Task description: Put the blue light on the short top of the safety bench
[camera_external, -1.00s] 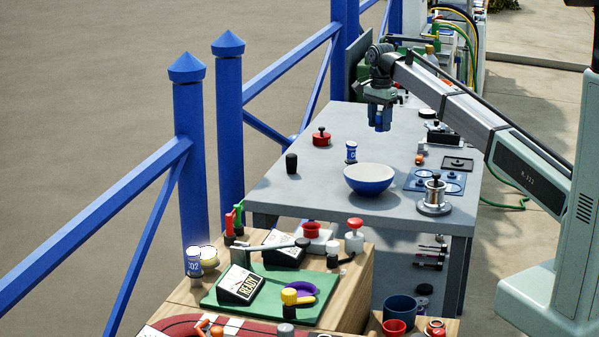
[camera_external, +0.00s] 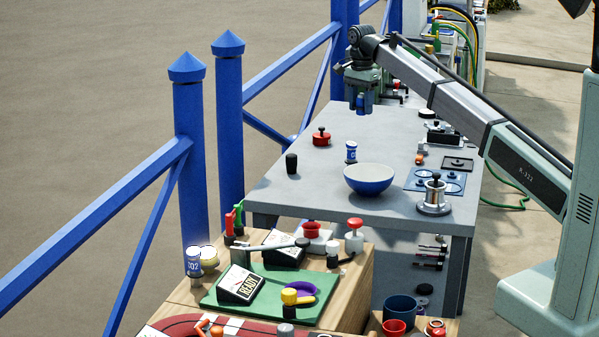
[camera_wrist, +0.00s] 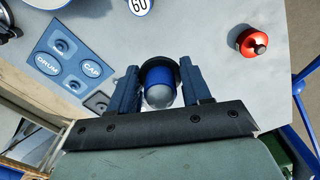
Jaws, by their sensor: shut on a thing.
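The blue light (camera_wrist: 159,84), a blue body with a pale rounded end and a dark collar, is between the two fingers of my gripper (camera_wrist: 160,90) in the wrist view. My gripper (camera_external: 361,102) is shut on it and holds it above the far part of the grey table (camera_external: 300,195) in the external view. There the blue light (camera_external: 361,103) shows only as a small blue bit under the fingers. I cannot tell for sure which surface is the short top of the safety bench.
On the grey table are a red-knobbed pot (camera_external: 321,137), a blue-and-white can (camera_external: 351,152), a black cylinder (camera_external: 291,163), a blue bowl (camera_external: 369,179), a blue marked mat (camera_external: 428,181) and a metal winch (camera_external: 434,196). Blue railings (camera_external: 230,130) run along the left. A cluttered wooden bench (camera_external: 345,305) is in front.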

